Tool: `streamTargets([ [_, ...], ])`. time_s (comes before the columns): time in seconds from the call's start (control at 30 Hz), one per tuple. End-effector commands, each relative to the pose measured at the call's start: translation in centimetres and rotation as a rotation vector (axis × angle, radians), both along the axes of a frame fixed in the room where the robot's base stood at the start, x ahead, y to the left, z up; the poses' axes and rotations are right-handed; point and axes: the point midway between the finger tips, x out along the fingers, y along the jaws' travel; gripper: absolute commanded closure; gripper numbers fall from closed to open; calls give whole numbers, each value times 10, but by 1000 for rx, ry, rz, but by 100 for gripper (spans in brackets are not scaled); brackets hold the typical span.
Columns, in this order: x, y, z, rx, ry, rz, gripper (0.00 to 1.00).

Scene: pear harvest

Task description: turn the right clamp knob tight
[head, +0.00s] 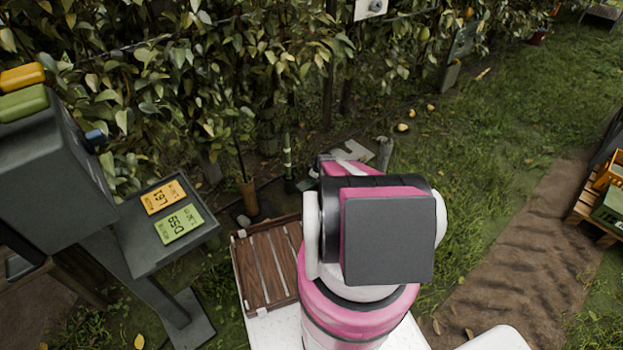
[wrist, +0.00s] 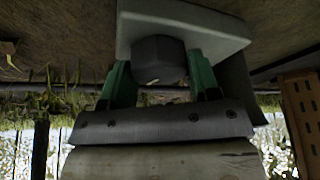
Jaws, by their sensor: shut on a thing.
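In the wrist view a dark, faceted knob (wrist: 158,60) sits against a pale grey plate (wrist: 185,28). My gripper (wrist: 161,78) has a green finger on each side of the knob and is shut on it. The knob's far side is hidden by the plate and fingers. I cannot tell from this view alone whether it is the right one. In the head view my pink and grey arm covers the gripper and the knob.
A slatted wooden crate (head: 239,268) stands left of my arm. Further left is a grey stand with an orange and green display panel (head: 203,239). A leafy hedge (head: 230,70) runs behind.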

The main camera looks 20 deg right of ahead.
Motion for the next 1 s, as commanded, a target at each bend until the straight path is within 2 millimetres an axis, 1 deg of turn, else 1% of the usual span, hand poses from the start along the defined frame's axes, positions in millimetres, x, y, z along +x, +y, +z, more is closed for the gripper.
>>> streamTargets([
  [0.2, -3, 1, 0, -1, 1, -204, 68],
  [1.0, -2, 4, 1, -3, -2, -941, 68],
])
